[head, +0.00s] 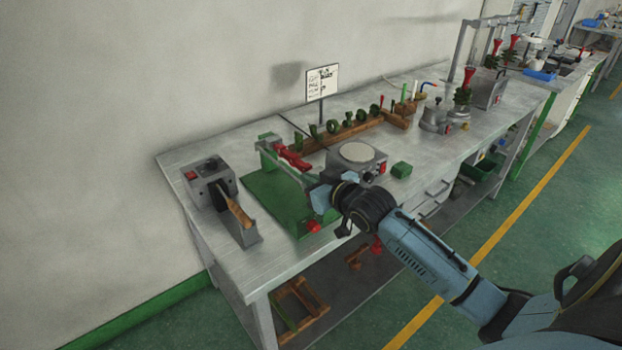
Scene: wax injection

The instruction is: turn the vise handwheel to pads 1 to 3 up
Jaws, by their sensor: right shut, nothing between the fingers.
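The vise stands on a green base plate (262,196) on the bench. A red part (294,158) lies across its far end. A red knob (313,226), perhaps part of the handwheel, shows at the near right corner of the plate. My right gripper (312,198) reaches in from the lower right over the right edge of the plate, close above the red knob. It is shut and holds nothing. The gripper and wrist hide part of the vise; I cannot tell whether the fingers touch it. The pad numbers cannot be read. My left gripper is out of view.
A grey device with a wooden handle (238,210) stands left of the plate. A wooden rack (340,133) of green pieces and a sign (321,84) stand behind. The bench's front left is clear.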

